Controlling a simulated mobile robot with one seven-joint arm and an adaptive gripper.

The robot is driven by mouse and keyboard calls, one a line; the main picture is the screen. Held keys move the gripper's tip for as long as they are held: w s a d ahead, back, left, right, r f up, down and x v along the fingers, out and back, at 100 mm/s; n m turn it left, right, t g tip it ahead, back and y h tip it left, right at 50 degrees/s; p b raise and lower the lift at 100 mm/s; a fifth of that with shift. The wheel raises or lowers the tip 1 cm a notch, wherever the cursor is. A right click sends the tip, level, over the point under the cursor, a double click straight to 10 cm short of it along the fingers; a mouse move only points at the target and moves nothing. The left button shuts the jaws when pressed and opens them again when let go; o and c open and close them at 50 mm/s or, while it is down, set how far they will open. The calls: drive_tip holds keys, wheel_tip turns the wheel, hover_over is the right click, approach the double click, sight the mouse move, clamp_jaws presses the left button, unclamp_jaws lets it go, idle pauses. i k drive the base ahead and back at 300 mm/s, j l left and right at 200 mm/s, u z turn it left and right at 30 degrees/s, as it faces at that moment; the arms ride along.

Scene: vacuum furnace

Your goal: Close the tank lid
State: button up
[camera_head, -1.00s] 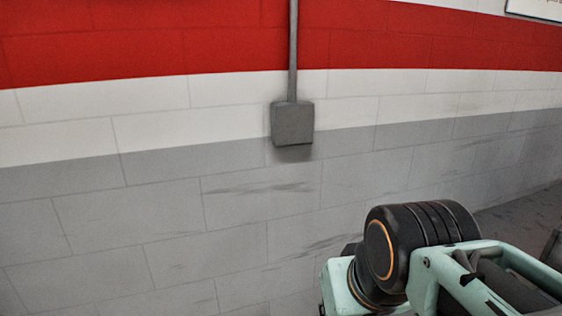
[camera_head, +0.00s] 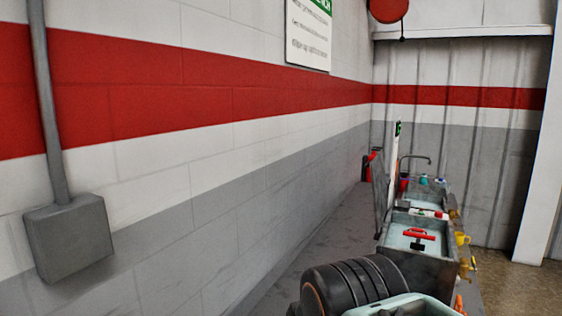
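A grey tank (camera_head: 440,264) holding pale liquid stands at the right, near the wall. A dark upright panel (camera_head: 379,197), which looks like its raised lid, stands along the tank's left side. A red-handled object (camera_head: 419,234) is at the liquid in the tank; I cannot tell if it floats or hangs. My arm shows at the bottom, in front of the tank's near end and hiding what lies below. My gripper's fingers are not in the picture.
A sink-like basin with a curved tap (camera_head: 416,159) and small colourful items lies beyond the tank. Yellow fittings (camera_head: 462,239) stick out on the tank's right. A grey wall box (camera_head: 69,238) is at the left. Open floor (camera_head: 525,285) shows at the right.

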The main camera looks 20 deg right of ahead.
sight(377, 165)
drive_tip(key=i+j+z, duration=0.1)
drive_tip(key=i+z, duration=0.15)
drive_tip(key=z, duration=0.25)
drive_tip(key=i+j+z, duration=0.25)
drive_tip(key=z, duration=0.2)
